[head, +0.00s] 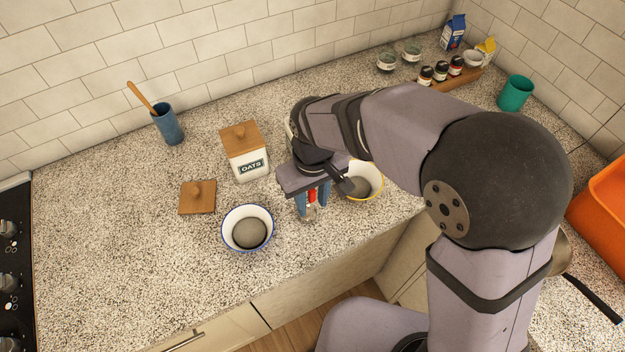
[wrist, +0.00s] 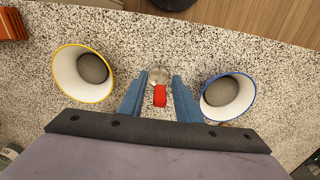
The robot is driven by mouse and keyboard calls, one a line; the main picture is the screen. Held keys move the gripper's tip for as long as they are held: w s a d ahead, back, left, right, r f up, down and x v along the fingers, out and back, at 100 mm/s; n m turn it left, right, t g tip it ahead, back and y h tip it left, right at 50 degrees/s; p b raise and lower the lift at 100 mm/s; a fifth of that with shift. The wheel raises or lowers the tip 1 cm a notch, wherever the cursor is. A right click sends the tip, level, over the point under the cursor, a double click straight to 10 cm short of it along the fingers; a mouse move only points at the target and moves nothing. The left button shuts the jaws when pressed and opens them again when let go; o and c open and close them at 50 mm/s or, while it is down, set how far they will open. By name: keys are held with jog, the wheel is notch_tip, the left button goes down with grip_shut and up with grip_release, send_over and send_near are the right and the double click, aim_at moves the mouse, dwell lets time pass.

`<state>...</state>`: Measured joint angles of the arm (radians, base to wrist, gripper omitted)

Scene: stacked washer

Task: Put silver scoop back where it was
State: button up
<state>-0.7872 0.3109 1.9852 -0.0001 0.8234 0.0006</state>
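A small thing with a red handle (wrist: 160,96) and a round, silvery or glassy end (wrist: 158,75) is between my fingers; I take it for the silver scoop. In the head view its red part (head: 311,195) shows below my gripper (head: 312,200), partly hidden by it. My gripper (wrist: 158,92) has blue fingers, one on each side of the red handle, with a narrow gap on both sides. It is open around the handle and points down near the counter's front edge. Whether the scoop rests on the counter is hard to tell.
A blue-rimmed bowl (head: 248,229) and a yellow-rimmed bowl (head: 372,182) flank my gripper. Behind stand an OATS jar (head: 247,160) with a wooden lid and a blue cup (head: 168,125) with a wooden utensil. A loose wooden lid (head: 197,199) lies left. The left counter is clear.

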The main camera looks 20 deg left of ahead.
notch_tip(320, 180, up, 11)
jog(key=shift+s+d+f+b, duration=0.1)
jog(key=shift+b, duration=0.65)
jog(key=w+d+f+m, duration=0.1)
jog(key=d+f+m, duration=0.15)
jog(key=d, duration=0.55)
jog(key=w+d+f+m, duration=0.1)
jog(key=d+f+m, duration=0.1)
jog(key=d+f, duration=0.35)
jog(key=s+d+f+m, duration=0.2)
jog(key=s+d, duration=0.1)
jog(key=d, duration=0.3)
jog(key=s+d+f+m, duration=0.2)
jog(key=s+d, duration=0.1)
jog(key=d, duration=0.4)
jog(key=shift+s+d+f, duration=0.15)
jog(key=shift+s+f, duration=0.15)
jog(key=shift+f, duration=0.1)
